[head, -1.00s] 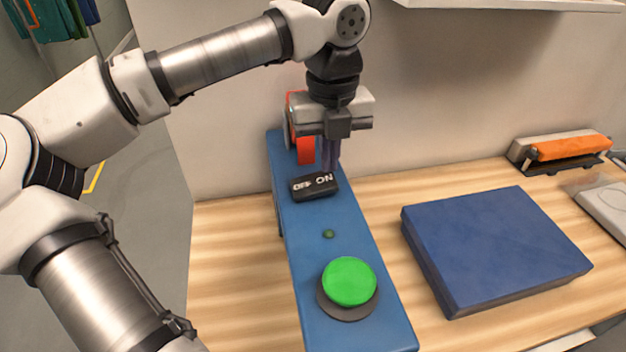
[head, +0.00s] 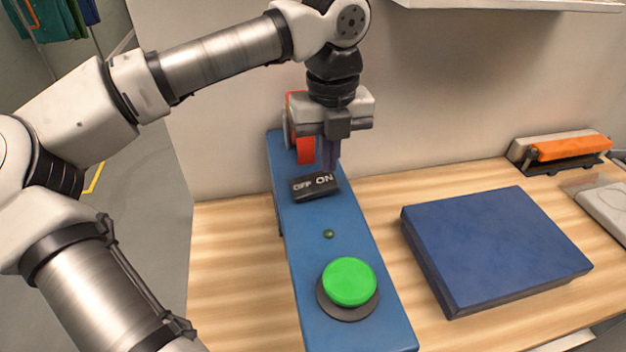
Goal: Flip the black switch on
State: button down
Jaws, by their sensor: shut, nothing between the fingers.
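The black switch (head: 316,190) is a rocker on the narrow blue panel (head: 350,245), marked OFF at its left and ON at its right. It sits at a slant; I cannot tell for certain which end is pressed down. My gripper (head: 331,166) points down, shut and empty, with its dark fingertips just behind and above the ON end. I cannot tell whether they touch the switch.
A green push button (head: 349,282) and a small dark green lamp (head: 329,234) are nearer on the panel. A red part (head: 306,151) stands behind the gripper. A blue box (head: 495,248) lies to the right, an orange-topped device (head: 565,148) farther back.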

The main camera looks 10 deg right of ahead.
aim_at(328, 178)
jog(key=shift+f+b, duration=1.1)
jog(key=shift+f, duration=0.15)
dwell(0.7)
jog(key=shift+r, duration=0.1)
jog(key=shift+r+p, duration=2.25)
jog(key=shift+r, duration=1.25)
jog(key=shift+f, duration=0.1)
